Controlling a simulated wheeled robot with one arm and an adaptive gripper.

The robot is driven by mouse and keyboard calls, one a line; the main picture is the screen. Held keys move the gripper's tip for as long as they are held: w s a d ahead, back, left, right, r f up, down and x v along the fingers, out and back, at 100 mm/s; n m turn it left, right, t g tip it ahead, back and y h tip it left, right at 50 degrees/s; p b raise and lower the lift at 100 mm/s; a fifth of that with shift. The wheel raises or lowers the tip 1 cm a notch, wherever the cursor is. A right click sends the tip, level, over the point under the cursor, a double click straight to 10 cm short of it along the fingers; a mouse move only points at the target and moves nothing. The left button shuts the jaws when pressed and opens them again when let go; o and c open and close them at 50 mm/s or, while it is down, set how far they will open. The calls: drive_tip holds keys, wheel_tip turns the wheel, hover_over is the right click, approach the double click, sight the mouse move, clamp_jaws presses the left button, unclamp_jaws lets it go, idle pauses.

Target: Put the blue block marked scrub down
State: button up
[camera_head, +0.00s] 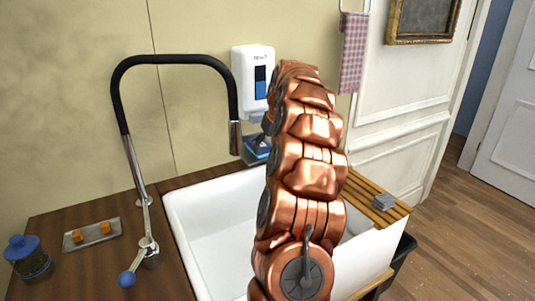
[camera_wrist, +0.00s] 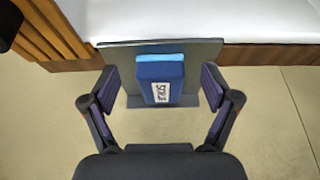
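The blue block marked scrub (camera_wrist: 161,80) has a lighter blue strip along its far edge and a white label. It rests on a small grey ledge (camera_wrist: 118,55). In the head view the blue block (camera_head: 258,147) shows beside my arm, below the wall dispenser. My gripper (camera_wrist: 160,90) is open, with one dark finger on each side of the block. A gap shows between each finger and the block, so neither seems to touch it. In the head view my copper arm hides most of the gripper.
A white sink (camera_head: 205,235) lies below, with a black-hosed faucet (camera_head: 118,95) at left. A white dispenser (camera_head: 252,72) hangs on the wall. A slatted wooden rack (camera_head: 362,194) with a grey block (camera_head: 383,202) spans the right. A tray (camera_head: 93,235) and blue-lidded jar (camera_head: 28,259) stand left.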

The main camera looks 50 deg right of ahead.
drive_tip(key=b+v, duration=0.1)
drive_tip(key=v, duration=0.8)
drive_tip(key=shift+r, duration=0.2)
idle(0.3)
